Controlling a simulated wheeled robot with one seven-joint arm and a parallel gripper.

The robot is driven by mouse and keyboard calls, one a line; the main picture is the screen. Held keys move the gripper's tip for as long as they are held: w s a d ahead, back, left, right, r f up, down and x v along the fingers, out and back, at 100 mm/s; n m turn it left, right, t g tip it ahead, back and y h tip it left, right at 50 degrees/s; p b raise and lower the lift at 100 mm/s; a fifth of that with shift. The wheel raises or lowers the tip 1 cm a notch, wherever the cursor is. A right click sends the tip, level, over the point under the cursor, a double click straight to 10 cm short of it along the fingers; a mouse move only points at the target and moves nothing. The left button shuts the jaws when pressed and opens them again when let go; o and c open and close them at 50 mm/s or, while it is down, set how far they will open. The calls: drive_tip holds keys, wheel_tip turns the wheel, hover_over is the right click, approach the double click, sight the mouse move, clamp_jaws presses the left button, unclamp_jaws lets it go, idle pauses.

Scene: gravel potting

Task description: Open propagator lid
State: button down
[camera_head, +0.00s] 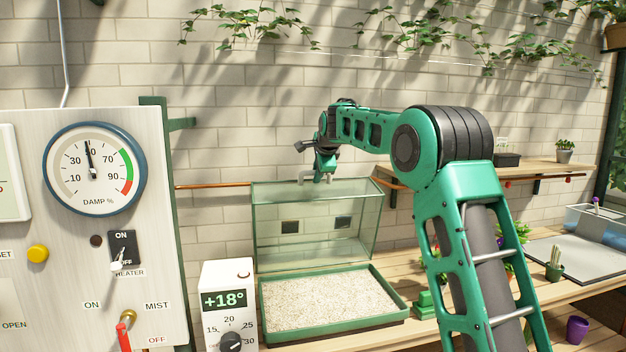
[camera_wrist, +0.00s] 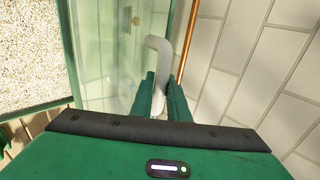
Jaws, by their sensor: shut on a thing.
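The propagator lid (camera_head: 315,220), a clear glass cover with green edges, stands tipped up at the back of the green propagator tray (camera_head: 340,331). The tray is uncovered and holds pale gravel. The lid's light grey handle (camera_wrist: 160,48) sits at its upper edge and also shows in the head view (camera_head: 304,180). My gripper (camera_head: 321,174) is at that upper edge. In the wrist view my gripper (camera_wrist: 164,92) is shut on the handle, with a finger on each side. The lid's glass (camera_wrist: 112,60) lies left of the fingers there.
A copper pipe (camera_head: 213,186) runs along the brick wall close behind the lid. A thermostat box (camera_head: 228,290) reading +18° stands left of the tray. A control panel (camera_head: 95,190) with gauge and switches fills the left. Plants and a shelf (camera_head: 540,168) are to the right.

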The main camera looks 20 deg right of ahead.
drive_tip(key=shift+w+a, duration=0.15)
drive_tip(key=shift+a, duration=0.55)
drive_tip(key=c, duration=2)
unclamp_jaws()
drive_tip(key=shift+d, duration=0.4)
drive_tip(key=d+v, duration=0.1)
drive_tip(key=v, duration=0.9)
drive_tip(key=shift+s+a+r, duration=0.3)
drive_tip(key=shift+a, duration=0.2)
